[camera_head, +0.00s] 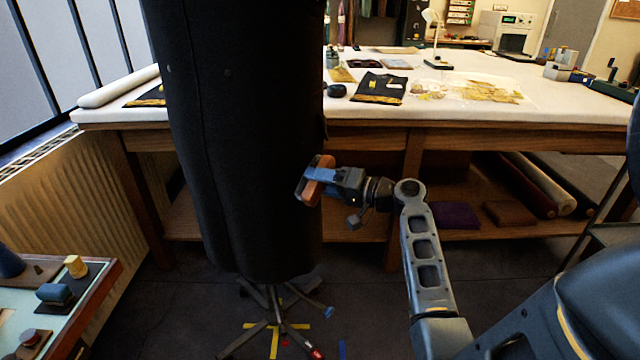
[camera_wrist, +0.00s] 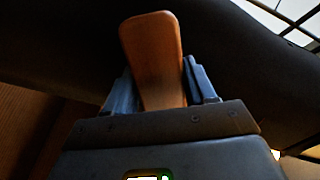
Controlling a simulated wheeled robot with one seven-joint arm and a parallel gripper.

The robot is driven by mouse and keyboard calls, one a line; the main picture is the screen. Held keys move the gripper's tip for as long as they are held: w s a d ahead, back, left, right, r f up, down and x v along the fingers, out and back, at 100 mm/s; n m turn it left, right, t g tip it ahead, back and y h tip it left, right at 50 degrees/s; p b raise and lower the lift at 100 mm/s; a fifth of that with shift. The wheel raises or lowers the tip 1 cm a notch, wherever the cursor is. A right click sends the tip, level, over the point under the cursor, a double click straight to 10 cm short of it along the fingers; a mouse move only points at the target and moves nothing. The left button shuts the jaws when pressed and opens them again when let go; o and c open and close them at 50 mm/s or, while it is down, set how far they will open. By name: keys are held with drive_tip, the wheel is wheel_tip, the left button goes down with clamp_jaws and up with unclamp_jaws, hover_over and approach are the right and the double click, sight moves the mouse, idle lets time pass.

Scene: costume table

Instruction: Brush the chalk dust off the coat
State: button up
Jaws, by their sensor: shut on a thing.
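A long black coat (camera_head: 245,140) hangs on a stand in the head view, and its dark cloth (camera_wrist: 245,65) fills much of the wrist view. I cannot make out chalk dust clearly on the side that shows. My gripper (camera_head: 322,182) is shut on a wooden brush (camera_head: 314,181), at the coat's lower right edge. In the wrist view the brush's brown wooden back (camera_wrist: 153,60) stands up between the two fingers. Its bristles are hidden, and I cannot tell whether they touch the cloth.
A long work table (camera_head: 560,118) with cloth pieces and a lamp (camera_head: 432,35) stands behind the coat. A small side table (camera_head: 95,300) with several small items is at the lower left. The stand's wheeled base (camera_head: 270,318) spreads over the floor below the coat.

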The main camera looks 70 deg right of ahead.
drive_tip(key=shift+s+d+b, duration=0.15)
drive_tip(key=shift+d+b, duration=0.2)
drive_tip(key=shift+d, duration=0.5)
drive_tip(key=shift+s+d+b, duration=0.1)
drive_tip(key=shift+d+b, duration=0.2)
drive_tip(key=shift+d, duration=0.55)
drive_tip(key=shift+w, duration=0.1)
drive_tip(key=shift+a, duration=0.2)
drive_tip(key=shift+w+a+p, duration=0.2)
drive_tip(key=shift+w+a, duration=0.05)
drive_tip(key=shift+a, duration=0.6)
drive_tip(key=shift+w+a+p, duration=0.2)
drive_tip(key=shift+a, duration=0.85)
drive_tip(key=shift+c, duration=0.6)
drive_tip(key=shift+w, duration=0.1)
drive_tip(key=shift+s+a, duration=0.2)
drive_tip(key=shift+s, duration=2.95)
